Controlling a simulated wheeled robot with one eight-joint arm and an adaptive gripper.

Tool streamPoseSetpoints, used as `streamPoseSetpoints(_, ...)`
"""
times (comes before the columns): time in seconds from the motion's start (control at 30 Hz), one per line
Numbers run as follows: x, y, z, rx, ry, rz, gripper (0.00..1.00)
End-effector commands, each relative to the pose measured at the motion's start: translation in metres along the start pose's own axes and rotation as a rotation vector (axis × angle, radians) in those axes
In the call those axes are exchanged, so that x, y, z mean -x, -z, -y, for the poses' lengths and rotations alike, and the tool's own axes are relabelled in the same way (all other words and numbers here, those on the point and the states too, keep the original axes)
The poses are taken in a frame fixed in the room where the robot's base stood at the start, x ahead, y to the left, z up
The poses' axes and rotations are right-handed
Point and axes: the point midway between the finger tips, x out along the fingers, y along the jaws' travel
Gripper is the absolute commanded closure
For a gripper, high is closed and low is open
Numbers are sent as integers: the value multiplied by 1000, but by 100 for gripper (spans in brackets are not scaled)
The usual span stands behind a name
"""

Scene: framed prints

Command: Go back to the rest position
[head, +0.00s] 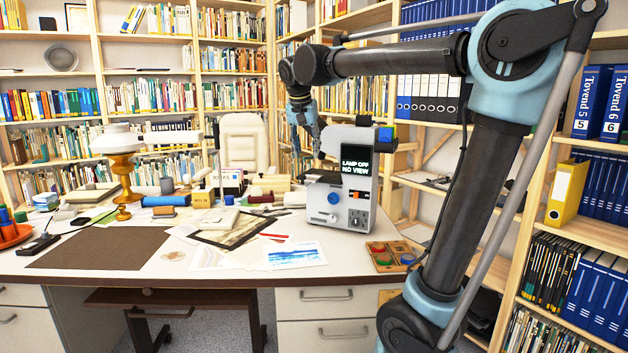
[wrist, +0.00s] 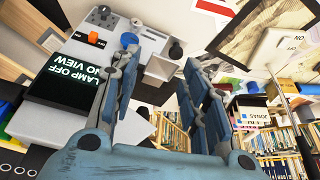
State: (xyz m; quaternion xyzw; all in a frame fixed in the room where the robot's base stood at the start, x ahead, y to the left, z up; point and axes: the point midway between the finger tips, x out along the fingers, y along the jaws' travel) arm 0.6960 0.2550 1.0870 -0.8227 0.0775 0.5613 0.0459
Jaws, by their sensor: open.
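My gripper (head: 310,135) hangs from my arm over the back of the desk, at the upper left of a grey machine (head: 350,205). In the wrist view the two blue fingers of my gripper (wrist: 160,55) are spread apart with nothing held between them. Whether the fingers touch the machine cannot be told. Its screen (head: 356,163) reads "LAMP OFF NO VIEW".
A wooden tray with coloured discs (head: 374,247) lies right of the machine, near my arm. A brown mat (head: 100,248) is bare. Bookshelves stand behind and right.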

Motion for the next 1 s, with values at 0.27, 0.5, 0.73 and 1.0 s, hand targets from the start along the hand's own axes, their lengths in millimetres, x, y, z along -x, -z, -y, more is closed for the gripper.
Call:
streamPoseSetpoints(0.27, -48, -52, -109, 41, -14, 59, 59)
streamPoseSetpoints(0.5, -94, -118, -186, 85, -7, 106, 59)
streamPoseSetpoints(0.73, -142, -193, -242, 124, 12, 142, 59)
streamPoseSetpoints(1.0, -199, -280, -283, 166, 43, 170, 59)
